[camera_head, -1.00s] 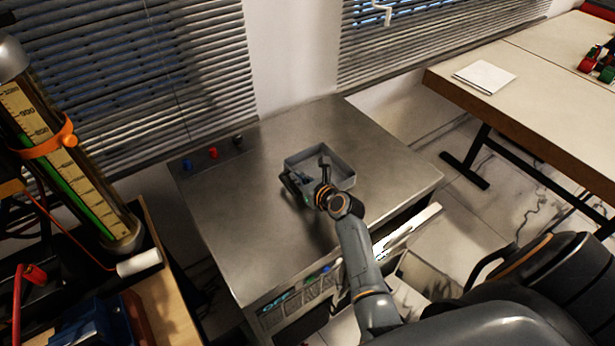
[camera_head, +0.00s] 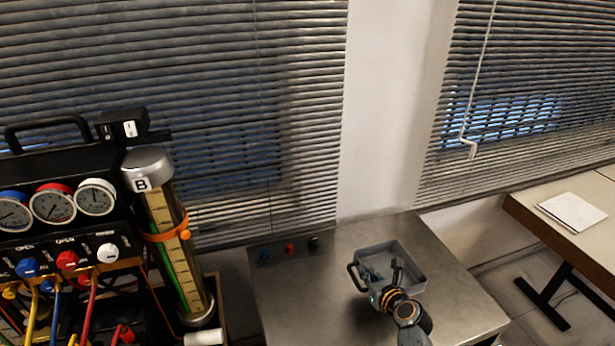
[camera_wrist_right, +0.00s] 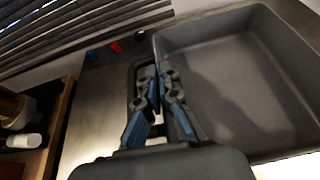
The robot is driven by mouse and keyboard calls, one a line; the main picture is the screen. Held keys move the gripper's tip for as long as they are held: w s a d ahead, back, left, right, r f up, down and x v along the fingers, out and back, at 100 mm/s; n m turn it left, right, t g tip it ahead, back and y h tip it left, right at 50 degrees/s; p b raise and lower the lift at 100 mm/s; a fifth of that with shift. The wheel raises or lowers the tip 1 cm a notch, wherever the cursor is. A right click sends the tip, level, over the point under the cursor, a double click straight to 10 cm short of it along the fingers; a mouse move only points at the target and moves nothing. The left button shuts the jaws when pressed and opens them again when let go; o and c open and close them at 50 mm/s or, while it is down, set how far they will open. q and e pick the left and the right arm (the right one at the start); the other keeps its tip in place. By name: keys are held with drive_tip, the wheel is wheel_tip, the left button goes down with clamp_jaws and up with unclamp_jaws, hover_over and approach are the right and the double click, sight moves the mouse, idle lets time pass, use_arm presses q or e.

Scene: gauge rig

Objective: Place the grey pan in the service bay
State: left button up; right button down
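The grey pan (camera_head: 414,270) is a shallow rectangular tray with a dark loop handle (camera_head: 353,279) on its left side. It appears upright at the metal worktop; I cannot tell whether its base touches. My right gripper (camera_head: 371,273) is at the handle-side wall. In the right wrist view, the right gripper's (camera_wrist_right: 158,72) blue-grey fingers are close together on either side of the wall of the pan (camera_wrist_right: 225,85), one in the handle opening, and appear shut on it. My left gripper is out of view. I cannot identify a marked service bay.
The metal worktop (camera_head: 340,250) has blue, red and black knobs at its back left. A gauge rig (camera_head: 65,210) and a tall column B (camera_head: 175,245) stand at the left. Blinds are behind. A pale table (camera_head: 580,240) with white paper is at the right.

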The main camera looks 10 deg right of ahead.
drive_tip(key=shift+r, duration=0.1)
drive_tip(key=s+a+r+n+g+y+b, duration=0.2)
drive_tip(key=s+a+r+n+y+b, duration=0.1)
drive_tip(key=s, duration=0.3)
drive_tip(key=s+a+r+n+g+y+b, duration=0.1)
drive_tip(key=s+a+r+n+y+b, duration=0.1)
drive_tip(key=s+b, duration=0.4)
drive_tip(key=s+a+r+n+g+y+b, duration=0.2)
drive_tip(key=s+a+r+n+y+b, duration=0.1)
drive_tip(key=s, duration=0.4)
drive_tip(key=a+n+y+b, duration=0.1)
drive_tip(key=a+n+b, duration=0.1)
drive_tip(key=shift+s+a+r+g+y, duration=0.3)
drive_tip(key=shift+r, duration=0.1)
drive_tip(key=shift+a, duration=0.15)
